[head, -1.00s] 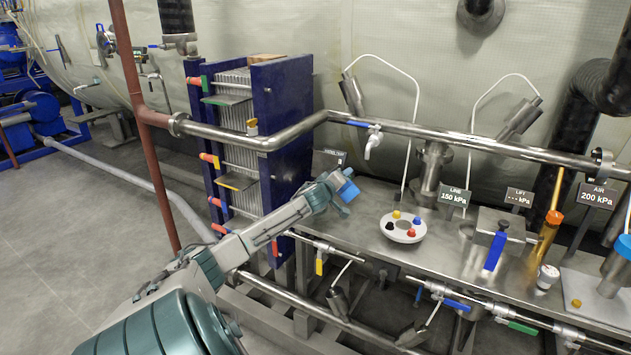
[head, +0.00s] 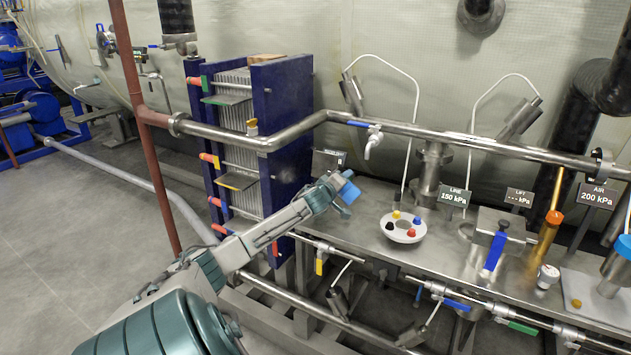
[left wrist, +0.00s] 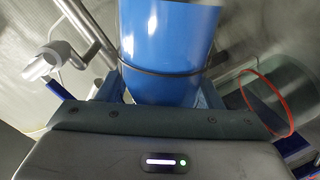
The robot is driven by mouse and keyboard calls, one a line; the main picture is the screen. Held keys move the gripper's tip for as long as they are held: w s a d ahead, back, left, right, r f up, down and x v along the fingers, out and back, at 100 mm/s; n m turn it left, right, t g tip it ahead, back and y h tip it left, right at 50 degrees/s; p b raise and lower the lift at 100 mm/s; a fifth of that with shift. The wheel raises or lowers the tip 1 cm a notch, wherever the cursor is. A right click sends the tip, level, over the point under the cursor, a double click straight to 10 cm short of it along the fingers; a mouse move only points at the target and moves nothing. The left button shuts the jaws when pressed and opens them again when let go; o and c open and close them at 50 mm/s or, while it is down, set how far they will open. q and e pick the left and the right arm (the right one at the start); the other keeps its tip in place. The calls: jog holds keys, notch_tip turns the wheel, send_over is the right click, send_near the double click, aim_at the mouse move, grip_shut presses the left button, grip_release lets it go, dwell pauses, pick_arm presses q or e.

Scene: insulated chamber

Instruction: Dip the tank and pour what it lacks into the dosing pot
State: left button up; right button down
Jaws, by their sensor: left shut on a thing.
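My left gripper (head: 346,190) is above the left end of the steel bench and is shut on a blue cylinder (left wrist: 168,45). In the head view only a small blue part shows at the gripper's tip. A clear round vessel with a red rim (left wrist: 268,100) shows to the right of the cylinder in the left wrist view. I cannot tell which vessel is the dosing pot. A large pale insulated tank (head: 75,50) lies at the back left. My right gripper is not in view.
A blue-ended plate stack (head: 285,120) stands behind my left arm.

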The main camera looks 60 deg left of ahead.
pick_arm(q)
jog(key=shift+d+f+n, duration=0.2)
jog(key=shift+f+n, duration=0.3)
jog(key=shift+f, duration=0.35)
dwell(0.4)
jog(key=shift+w+d+r+n+h, duration=0.15)
jog(key=shift+r+n+h, duration=0.15)
jog(key=shift+r+n, duration=0.35)
dwell(1.2)
jog(key=shift+s+a+f+n+h, duration=0.25)
jog(key=shift+a+f+n+h, duration=0.15)
jog(key=shift+n, duration=0.35)
dwell(1.3)
jog(key=shift+r+n, duration=0.4)
dwell(1.3)
